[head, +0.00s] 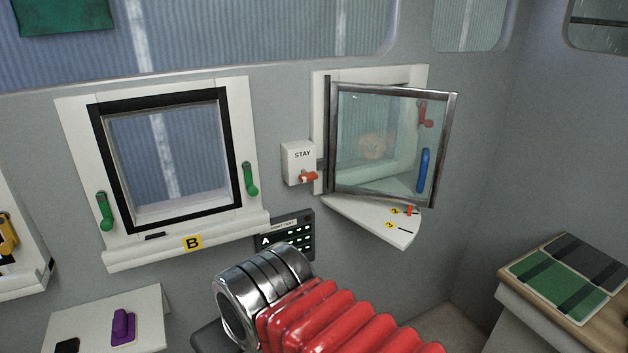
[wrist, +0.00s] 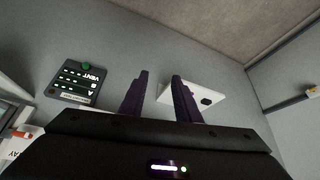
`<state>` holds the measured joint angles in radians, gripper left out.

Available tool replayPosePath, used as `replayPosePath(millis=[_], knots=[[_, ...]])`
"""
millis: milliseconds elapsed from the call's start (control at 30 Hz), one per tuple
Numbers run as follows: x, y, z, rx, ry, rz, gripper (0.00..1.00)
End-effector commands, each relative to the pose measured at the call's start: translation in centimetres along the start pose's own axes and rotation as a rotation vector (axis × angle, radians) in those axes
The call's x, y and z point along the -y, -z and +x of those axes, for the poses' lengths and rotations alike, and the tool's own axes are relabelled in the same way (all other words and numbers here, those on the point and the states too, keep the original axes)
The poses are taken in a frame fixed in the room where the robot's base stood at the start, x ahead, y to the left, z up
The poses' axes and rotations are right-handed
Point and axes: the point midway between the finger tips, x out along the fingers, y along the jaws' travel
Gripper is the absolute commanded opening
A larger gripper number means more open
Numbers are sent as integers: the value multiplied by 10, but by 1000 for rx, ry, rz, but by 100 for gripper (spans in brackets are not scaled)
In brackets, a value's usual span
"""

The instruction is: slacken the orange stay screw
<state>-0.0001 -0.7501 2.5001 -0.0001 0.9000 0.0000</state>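The orange stay screw (head: 307,177) sticks out low on a white box marked STAY (head: 298,155), left of the open framed glass pane (head: 375,145). The screw also shows at the left edge of the wrist view (wrist: 22,134), beside the partly cut-off STAY box (wrist: 10,155). My gripper (wrist: 160,78) shows its two dark fingers apart, with only grey wall seen between them. It is away from the screw and touches nothing that I can see. In the head view the fingers are not visible; only my arm shows.
A white quadrant plate (head: 375,222) with yellow marks juts out below the pane. A dark vent panel (head: 285,238) sits beneath the STAY box. Window B (head: 170,160) has green handles. A white shelf (head: 75,335) holds a purple piece (head: 123,325). A cabinet with pads (head: 570,270) stands right.

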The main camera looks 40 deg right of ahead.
Motion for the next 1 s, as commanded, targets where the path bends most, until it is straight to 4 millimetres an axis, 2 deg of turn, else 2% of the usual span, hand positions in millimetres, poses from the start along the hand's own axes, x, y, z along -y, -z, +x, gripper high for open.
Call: replayPosePath(millis=[233, 367, 567, 700, 1000], knots=[[-2, 2, 0, -3, -4, 8, 30], [-13, 11, 5, -32, -31, 64, 30], [-68, 48, 19, -163, -129, 279, 30], [-116, 78, 27, -303, -192, 469, 30], [-211, 123, 30, -614, -214, 808, 30]])
